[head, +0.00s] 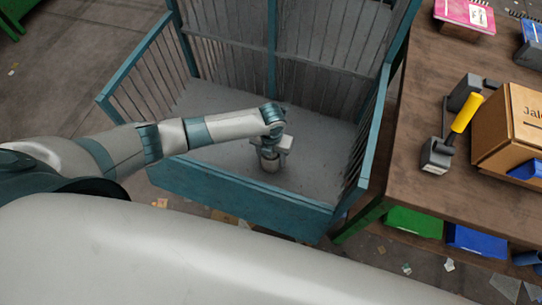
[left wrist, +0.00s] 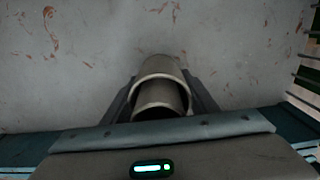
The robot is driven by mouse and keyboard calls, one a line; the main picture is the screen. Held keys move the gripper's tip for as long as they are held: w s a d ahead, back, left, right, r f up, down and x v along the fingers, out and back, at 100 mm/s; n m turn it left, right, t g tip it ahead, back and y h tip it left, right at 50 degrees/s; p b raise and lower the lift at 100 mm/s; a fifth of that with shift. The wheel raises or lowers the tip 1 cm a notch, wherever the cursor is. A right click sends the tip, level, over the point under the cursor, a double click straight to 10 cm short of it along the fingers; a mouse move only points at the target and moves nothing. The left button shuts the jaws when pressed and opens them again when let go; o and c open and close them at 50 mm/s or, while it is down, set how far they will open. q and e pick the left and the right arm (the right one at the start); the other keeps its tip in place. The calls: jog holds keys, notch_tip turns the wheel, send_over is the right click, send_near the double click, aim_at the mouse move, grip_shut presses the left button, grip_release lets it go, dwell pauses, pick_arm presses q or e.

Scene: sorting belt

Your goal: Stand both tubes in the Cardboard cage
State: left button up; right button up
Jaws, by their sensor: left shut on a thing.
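The Cardboard cage (head: 240,200) is a teal-framed cage with barred sides and a grey floor. My left arm reaches over it from the left, and my left gripper (head: 271,150) points down inside, near the front rail. The gripper is shut on a beige-grey tube (head: 270,166), which looks upright. The left wrist view shows the tube (left wrist: 160,70) between the fingers, with a round rim and a cylinder shape in front of it. I cannot tell whether that is one tube or two, or whether it touches the floor. No separate second tube shows clearly. My right gripper is not in view.
A brown workbench (head: 410,185) stands right of the cage, with a cardboard box (head: 510,125) and a yellow-handled tool (head: 465,114) on it. Green (head: 415,221) and blue (head: 478,238) bins sit below. The cage floor around the gripper is clear. Litter lies outside.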

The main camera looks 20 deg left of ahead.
pick_arm(q)
jog(key=shift+f, duration=0.1)
jog(key=shift+f, duration=0.15)
jog(key=o, duration=1)
jog(key=shift+r, duration=0.2)
notch_tip(320, 180, up, 12)
jog(key=shift+r, duration=0.1)
